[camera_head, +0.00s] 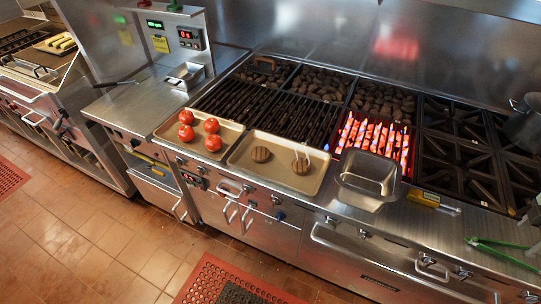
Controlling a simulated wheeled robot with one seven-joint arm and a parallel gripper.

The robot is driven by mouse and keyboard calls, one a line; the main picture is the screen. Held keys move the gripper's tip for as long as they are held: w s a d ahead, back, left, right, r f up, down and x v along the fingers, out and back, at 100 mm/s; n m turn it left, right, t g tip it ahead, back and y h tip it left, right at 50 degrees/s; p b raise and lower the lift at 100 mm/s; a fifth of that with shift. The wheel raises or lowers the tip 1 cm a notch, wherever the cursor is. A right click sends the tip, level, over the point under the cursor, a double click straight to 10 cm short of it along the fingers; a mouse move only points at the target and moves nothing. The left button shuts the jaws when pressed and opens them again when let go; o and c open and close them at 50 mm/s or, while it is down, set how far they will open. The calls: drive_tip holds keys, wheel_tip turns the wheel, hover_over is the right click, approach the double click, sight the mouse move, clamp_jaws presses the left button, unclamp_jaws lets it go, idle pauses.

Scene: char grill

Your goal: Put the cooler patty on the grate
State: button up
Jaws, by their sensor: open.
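The tray (240,162) rests on the counter's front ledge. Which patty is cooler does not show by look. The dark slatted grate (300,117) lies just behind the tray, with its bars bare. My gripper is not in view.
A second tan tray (186,149) holds several red tomatoes (212,125). Glowing red-orange coals (375,137) lie right of the grate, behind a steel pan (367,178). Green tongs (500,250) lie on the right counter.

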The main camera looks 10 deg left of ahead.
drive_tip(key=f+b, duration=0.4)
drive_tip(key=f, duration=0.1)
drive_tip(key=f+b, duration=0.2)
drive_tip(key=f, duration=0.1)
drive_tip(key=shift+d, duration=0.4)
drive_tip(key=shift+r, duration=0.1)
drive_tip(key=c, duration=0.7)
wheel_tip(320, 180, up, 12)
drive_tip(key=p, duration=1.2)
drive_tip(key=shift+s, duration=0.1)
